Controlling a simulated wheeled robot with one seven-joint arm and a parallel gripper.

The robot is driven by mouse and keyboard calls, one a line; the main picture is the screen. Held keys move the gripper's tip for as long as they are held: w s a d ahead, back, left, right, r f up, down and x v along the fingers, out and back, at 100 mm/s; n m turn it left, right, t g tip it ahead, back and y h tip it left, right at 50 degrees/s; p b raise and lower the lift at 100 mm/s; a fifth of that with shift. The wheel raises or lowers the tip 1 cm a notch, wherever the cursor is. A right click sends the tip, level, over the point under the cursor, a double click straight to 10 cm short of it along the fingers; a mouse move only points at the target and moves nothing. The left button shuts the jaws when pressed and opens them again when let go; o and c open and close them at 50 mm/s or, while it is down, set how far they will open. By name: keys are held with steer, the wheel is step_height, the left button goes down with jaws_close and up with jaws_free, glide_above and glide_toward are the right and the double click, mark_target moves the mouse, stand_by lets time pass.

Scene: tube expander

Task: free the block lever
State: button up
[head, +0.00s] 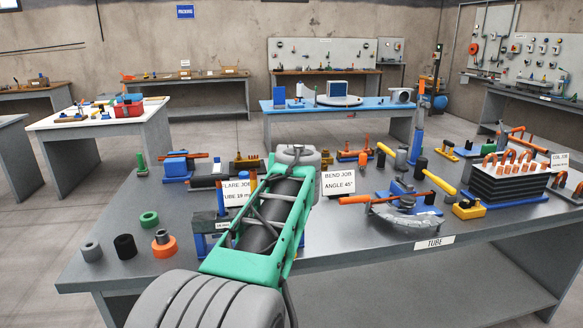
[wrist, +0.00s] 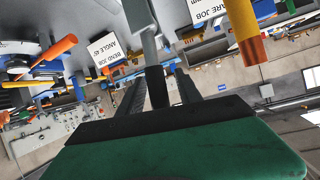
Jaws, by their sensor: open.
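In the wrist view, my gripper (wrist: 157,84) is open, its two dark fingers apart. A grey rod (wrist: 140,18) with a black end grip (wrist: 156,88) shows between the fingers; it looks like a lever, but I cannot tell whether it is the block lever or whether the fingers touch it. In the head view, my green arm hides the gripper and part of the flare station. A dark block on blue supports (head: 209,224) shows left of my arm, beside the partly hidden flare job card (head: 238,192).
The bend job card (head: 339,183) stands right of my arm, near the bender with its orange handle (head: 383,199). Grey, black, green and orange rings (head: 125,246) are at the workbench's (head: 330,250) left. A yellow-orange handle (wrist: 246,38) shows close by in the wrist view.

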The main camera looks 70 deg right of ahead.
steer(key=v, duration=0.8)
steer(key=shift+b, duration=0.3)
steer(key=shift+d, duration=0.1)
